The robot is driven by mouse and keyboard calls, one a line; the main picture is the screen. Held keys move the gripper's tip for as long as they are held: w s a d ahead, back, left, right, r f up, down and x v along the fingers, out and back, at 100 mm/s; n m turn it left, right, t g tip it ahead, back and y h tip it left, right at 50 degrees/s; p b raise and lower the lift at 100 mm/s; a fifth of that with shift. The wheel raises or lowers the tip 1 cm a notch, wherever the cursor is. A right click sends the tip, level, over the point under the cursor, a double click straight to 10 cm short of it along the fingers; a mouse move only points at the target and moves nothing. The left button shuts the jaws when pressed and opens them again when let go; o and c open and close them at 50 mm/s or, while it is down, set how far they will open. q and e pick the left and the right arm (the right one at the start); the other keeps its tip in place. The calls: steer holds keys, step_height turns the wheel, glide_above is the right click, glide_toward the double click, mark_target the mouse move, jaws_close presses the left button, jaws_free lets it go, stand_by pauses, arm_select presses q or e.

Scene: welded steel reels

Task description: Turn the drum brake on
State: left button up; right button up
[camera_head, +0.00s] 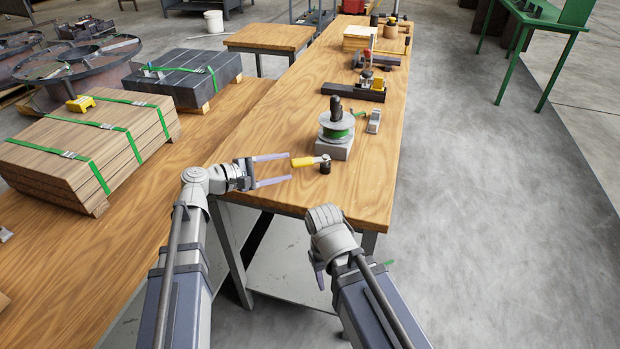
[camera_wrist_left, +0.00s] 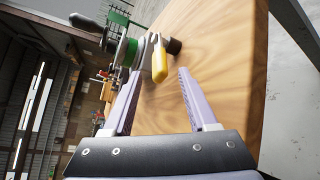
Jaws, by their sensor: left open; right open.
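The drum brake looks like the reel stand (camera_head: 337,133), a grey block with a pale-flanged reel, green strap wound on it and a black top. A lever with a yellow handle (camera_head: 303,162) and a dark round knob (camera_head: 325,168) is at its front. The handle points left, towards my left gripper (camera_head: 288,167), which is open and empty just short of the handle tip. In the left wrist view the yellow handle (camera_wrist_left: 159,62) shows beyond and between the two fingertips, apart from both. My right gripper (camera_head: 318,273) hangs low in front of the bench, its fingers mostly hidden.
The wooden bench (camera_head: 235,150) runs away from me. A strap tool (camera_head: 374,120) lies right of the reel, and black fixtures (camera_head: 355,91) stand further back. Strapped planks (camera_head: 70,160) and dark slabs (camera_head: 185,78) lie at left.

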mark_target(304, 162)
arm_select(q)
steer(key=shift+a, duration=0.1)
steer(key=shift+w+d+f, duration=0.15)
steer(key=shift+w+d, duration=0.2)
steer(key=shift+b+x, duration=0.75)
steer(key=shift+x, duration=2.7)
steer(key=shift+c, duration=0.2)
jaws_close()
steer(key=shift+s, duration=0.1)
